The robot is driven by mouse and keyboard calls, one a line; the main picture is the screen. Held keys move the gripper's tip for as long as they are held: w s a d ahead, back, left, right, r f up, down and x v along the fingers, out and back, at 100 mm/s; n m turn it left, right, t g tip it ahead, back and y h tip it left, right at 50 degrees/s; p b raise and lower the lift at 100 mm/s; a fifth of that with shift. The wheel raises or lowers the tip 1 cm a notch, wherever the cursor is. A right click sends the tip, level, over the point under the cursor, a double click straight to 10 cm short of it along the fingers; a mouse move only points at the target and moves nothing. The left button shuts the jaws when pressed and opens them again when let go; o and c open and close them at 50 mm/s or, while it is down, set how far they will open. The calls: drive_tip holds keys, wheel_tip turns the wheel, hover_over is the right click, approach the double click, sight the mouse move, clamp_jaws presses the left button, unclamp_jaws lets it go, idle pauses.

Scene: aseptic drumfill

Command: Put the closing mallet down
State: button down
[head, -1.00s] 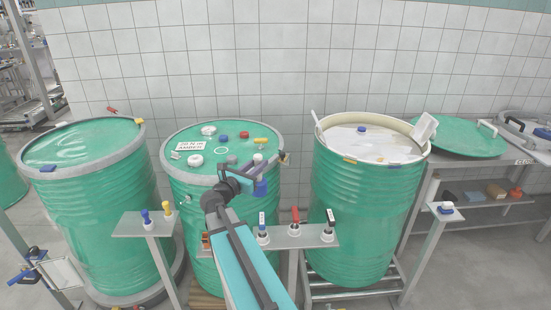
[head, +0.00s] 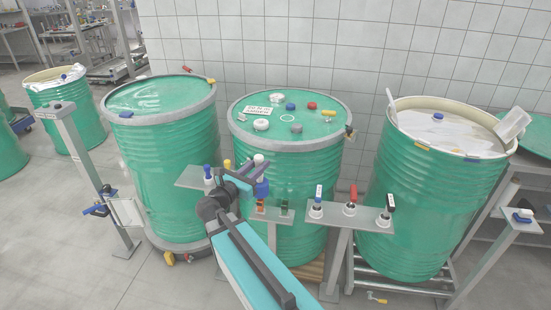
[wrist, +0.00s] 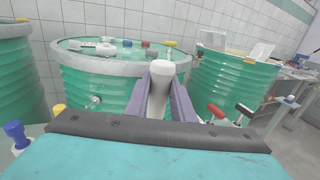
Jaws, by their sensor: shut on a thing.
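My gripper (head: 250,174) is in front of the middle green drum, and its purple fingers are shut on the closing mallet (head: 258,160). In the head view the mallet shows a pale upper end above the fingers and a blue part (head: 262,188) below them. In the wrist view the pale, rounded end of the mallet (wrist: 158,88) stands between the fingers (wrist: 160,100). The mallet's lower part is hidden there. In the head view a small grey shelf (head: 190,177) on a post lies just behind and left of the gripper, with blue and yellow-topped items on it.
Closed green drums stand at left (head: 160,150) and middle (head: 290,180). An open drum (head: 430,200) with a liner stands at right. A grey stand (head: 333,216) with several small handled items is right of the gripper. Bare floor (head: 60,230) lies at left.

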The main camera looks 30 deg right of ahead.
drive_tip(key=s+a+f+n+t+b, duration=0.1)
drive_tip(key=a+f, duration=0.1)
drive_tip(key=a, duration=0.7)
drive_tip(key=s+a+f+n+t+y+b, duration=0.1)
drive_tip(key=s+a+f, duration=0.1)
drive_tip(key=a, duration=0.7)
drive_tip(key=shift+a+f+t+y+b, duration=0.15)
drive_tip(key=shift+f+t+y+b, duration=0.2)
drive_tip(key=shift+f, duration=0.25)
drive_tip(key=shift+a, duration=0.1)
